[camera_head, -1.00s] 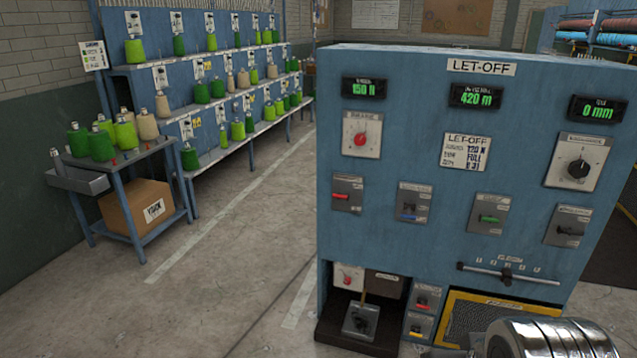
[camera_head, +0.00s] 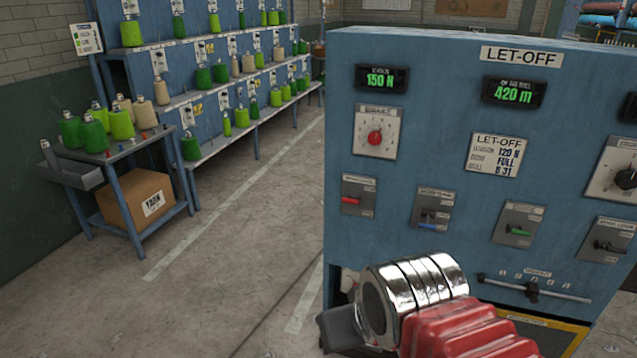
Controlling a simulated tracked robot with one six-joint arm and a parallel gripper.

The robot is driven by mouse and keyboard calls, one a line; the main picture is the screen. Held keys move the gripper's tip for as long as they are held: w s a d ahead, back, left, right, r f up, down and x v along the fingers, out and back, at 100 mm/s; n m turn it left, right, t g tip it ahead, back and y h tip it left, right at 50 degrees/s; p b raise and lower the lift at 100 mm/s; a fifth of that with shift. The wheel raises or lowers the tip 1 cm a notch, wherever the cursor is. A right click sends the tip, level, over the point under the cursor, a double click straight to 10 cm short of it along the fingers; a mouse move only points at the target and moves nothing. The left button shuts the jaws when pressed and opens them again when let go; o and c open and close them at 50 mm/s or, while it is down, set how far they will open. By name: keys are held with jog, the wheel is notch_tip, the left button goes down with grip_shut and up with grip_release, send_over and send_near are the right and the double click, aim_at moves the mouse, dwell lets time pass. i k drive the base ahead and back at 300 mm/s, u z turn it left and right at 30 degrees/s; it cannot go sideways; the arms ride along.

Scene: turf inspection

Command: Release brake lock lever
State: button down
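The blue LET-OFF panel (camera_head: 440,90) fills the right half of the head view. A row of small levers on grey plates crosses its middle. The black-handled lever (camera_head: 609,247) at the far right of this row has a small label that seems to end in "LOCK", though it is hard to read. My gripper (camera_head: 340,328) is a dark shape at the end of my silver and red arm, in front of the panel's lower left, well left of and below that lever. Its fingers are not clear. The arm hides the panel's lower left recess.
The row also has a red lever (camera_head: 352,201), a blue one (camera_head: 432,226) and a green one (camera_head: 519,231). A slider (camera_head: 532,292) runs below. A yarn rack (camera_head: 200,110) and a cart (camera_head: 120,185) with a box stand left. The floor between is clear.

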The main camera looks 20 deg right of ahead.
aim_at(352, 200)
jog(key=u, duration=0.15)
jog(key=i, duration=1.7)
jog(key=z, duration=0.2)
